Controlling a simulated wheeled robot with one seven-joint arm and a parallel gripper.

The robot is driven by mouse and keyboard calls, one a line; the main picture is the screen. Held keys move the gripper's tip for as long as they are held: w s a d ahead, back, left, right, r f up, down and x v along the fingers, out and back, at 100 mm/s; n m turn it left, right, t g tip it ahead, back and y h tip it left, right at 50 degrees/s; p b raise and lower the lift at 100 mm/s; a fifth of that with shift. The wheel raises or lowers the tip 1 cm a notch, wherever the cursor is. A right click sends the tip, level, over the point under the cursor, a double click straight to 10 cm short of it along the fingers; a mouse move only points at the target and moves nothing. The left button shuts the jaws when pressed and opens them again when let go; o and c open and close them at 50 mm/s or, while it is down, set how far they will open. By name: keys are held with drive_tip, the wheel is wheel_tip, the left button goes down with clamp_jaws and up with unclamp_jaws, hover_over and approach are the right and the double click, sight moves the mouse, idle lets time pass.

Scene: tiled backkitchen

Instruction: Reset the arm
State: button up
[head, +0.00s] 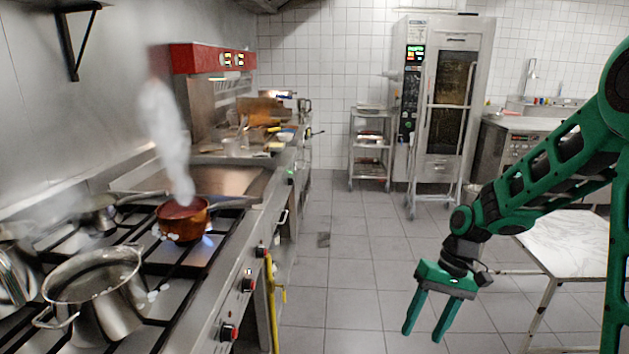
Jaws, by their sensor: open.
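My green arm comes in from the right side of the head view, bent at the elbow. My gripper (424,335) hangs at its end with the two green fingers pointing down. The fingers are apart with nothing between them, and only floor tiles show behind them. The gripper is in the free space between the stove on the left and a marble-topped table on the right, touching neither.
A stove (195,262) on the left bears a steaming copper pan (183,226) over a flame and a large steel pot (95,285). The marble-topped table (575,240) is at right. A tall oven (440,120) and a steel cart (370,150) stand behind. The tiled aisle (345,240) is clear.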

drive_tip(key=s+d+r+m+t+h, duration=0.1)
drive_tip(key=s+d+r+m+h, duration=0.2)
drive_tip(key=s+d+r, duration=0.65)
drive_tip(key=s+d+r+m, duration=0.1)
drive_tip(key=s+d, duration=0.2)
drive_tip(key=s, duration=0.4)
drive_tip(key=s+d+r+m+t, duration=0.1)
drive_tip(key=s+d+m, duration=0.1)
drive_tip(key=s, duration=0.5)
drive_tip(key=shift+s+d, duration=0.15)
drive_tip(key=shift+d, duration=0.65)
drive_tip(key=shift+w+f+h, duration=0.2)
drive_tip(key=shift+w+h, duration=0.1)
drive_tip(key=shift+w, duration=0.35)
